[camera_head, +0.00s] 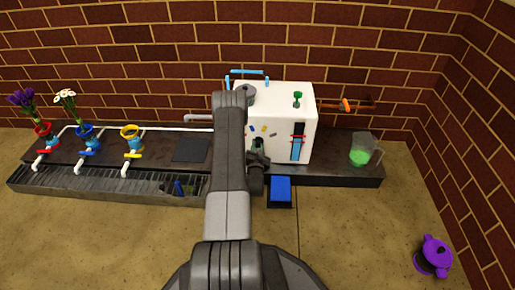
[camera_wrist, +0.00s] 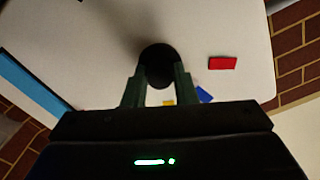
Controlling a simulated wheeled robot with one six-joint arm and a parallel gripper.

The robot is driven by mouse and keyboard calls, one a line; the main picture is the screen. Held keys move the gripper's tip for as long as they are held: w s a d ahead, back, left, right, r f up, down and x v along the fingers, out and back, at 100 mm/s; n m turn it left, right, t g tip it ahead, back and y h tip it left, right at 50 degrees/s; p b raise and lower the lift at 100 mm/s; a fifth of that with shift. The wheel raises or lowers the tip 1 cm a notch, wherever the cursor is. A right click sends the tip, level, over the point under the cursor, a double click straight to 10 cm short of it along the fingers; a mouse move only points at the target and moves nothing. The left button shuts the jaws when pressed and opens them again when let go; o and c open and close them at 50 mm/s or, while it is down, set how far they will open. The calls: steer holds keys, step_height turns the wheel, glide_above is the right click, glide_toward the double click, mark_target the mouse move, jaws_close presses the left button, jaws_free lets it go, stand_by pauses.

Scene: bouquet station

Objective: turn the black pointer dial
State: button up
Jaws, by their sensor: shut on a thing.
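The black dial (camera_wrist: 157,58) is a round knob on the white front of the box-shaped machine (camera_head: 306,115). In the wrist view my gripper (camera_wrist: 160,72) has its two dark green fingers on either side of the dial, shut on it. The fingers hide the dial's lower sides, and I cannot make out its pointer. Red (camera_wrist: 222,63), blue (camera_wrist: 204,95) and yellow (camera_wrist: 168,103) marks lie around the dial. In the head view my arm covers part of the machine front and the dial.
A blue gauge (camera_head: 296,148) with red parts is right of the dial. A blue block (camera_head: 280,190) is below the machine. A jug with green liquid (camera_head: 361,150) stands to the right. A purple pot (camera_head: 434,256) sits at the lower right.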

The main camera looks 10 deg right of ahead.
steer(key=shift+m, duration=1.2)
steer(key=o, duration=1)
steer(key=shift+s, duration=0.1)
steer(key=p+v, duration=0.4)
steer(key=v, duration=0.9)
steer(key=shift+s+a, duration=0.15)
steer(key=shift+s, duration=0.15)
